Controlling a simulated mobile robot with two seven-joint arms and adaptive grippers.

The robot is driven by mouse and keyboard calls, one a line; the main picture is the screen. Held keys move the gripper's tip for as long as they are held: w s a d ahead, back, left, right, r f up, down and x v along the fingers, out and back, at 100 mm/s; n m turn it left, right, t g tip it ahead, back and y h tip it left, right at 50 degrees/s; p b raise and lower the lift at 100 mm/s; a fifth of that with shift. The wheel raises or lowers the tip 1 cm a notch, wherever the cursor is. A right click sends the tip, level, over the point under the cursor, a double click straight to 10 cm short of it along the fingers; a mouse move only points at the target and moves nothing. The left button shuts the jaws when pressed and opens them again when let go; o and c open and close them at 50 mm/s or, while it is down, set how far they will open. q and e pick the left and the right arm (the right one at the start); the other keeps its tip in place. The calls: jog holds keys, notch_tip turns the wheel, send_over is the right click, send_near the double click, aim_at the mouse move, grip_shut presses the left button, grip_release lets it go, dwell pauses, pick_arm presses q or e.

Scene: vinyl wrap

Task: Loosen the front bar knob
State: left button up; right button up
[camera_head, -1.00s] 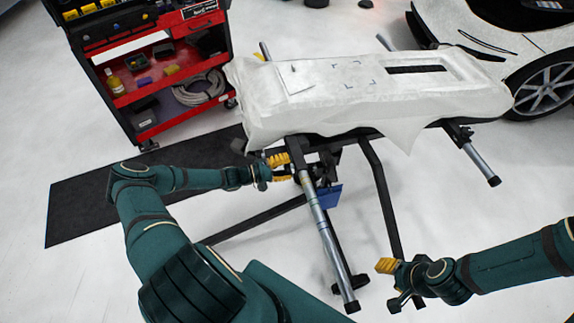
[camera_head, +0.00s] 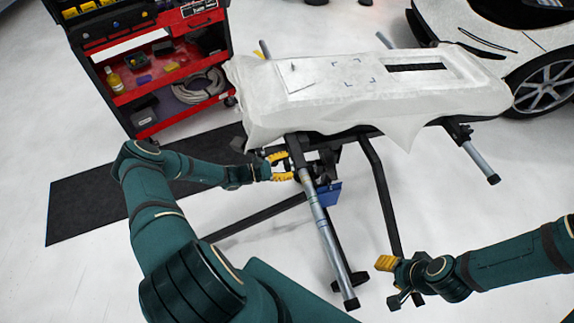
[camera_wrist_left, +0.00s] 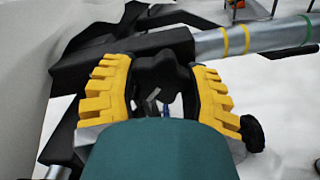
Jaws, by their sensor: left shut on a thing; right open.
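The front bar knob (camera_wrist_left: 163,75) is a black lobed knob in the left wrist view, beside the grey metal front bar (camera_wrist_left: 255,38) with its yellow and green bands. My left gripper (camera_wrist_left: 165,88) has its yellow fingers on both sides of the knob and is shut on it. In the head view my left gripper (camera_head: 283,167) is at the stand's black clamp (camera_head: 296,150), near the top of the front bar (camera_head: 324,230). The knob is hard to make out there. My right gripper (camera_head: 385,264) is open and empty at the lower right, apart from the stand.
A white-wrapped panel (camera_head: 330,85) lies on the stand above the bar. A red tool cart (camera_head: 150,133) stands at the upper left, and a black mat (camera_head: 90,205) lies on the floor. A white car (camera_head: 520,50) is at the upper right.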

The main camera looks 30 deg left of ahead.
pick_arm(q)
jog(key=n, duration=0.5)
jog(key=shift+d+n+b, duration=0.1)
jog(key=shift+n+b, duration=0.2)
jog(key=shift+n, duration=0.1)
dwell(0.4)
jog(key=o, duration=1.2)
jog(key=shift+s, duration=0.1)
jog(key=v, duration=1.2)
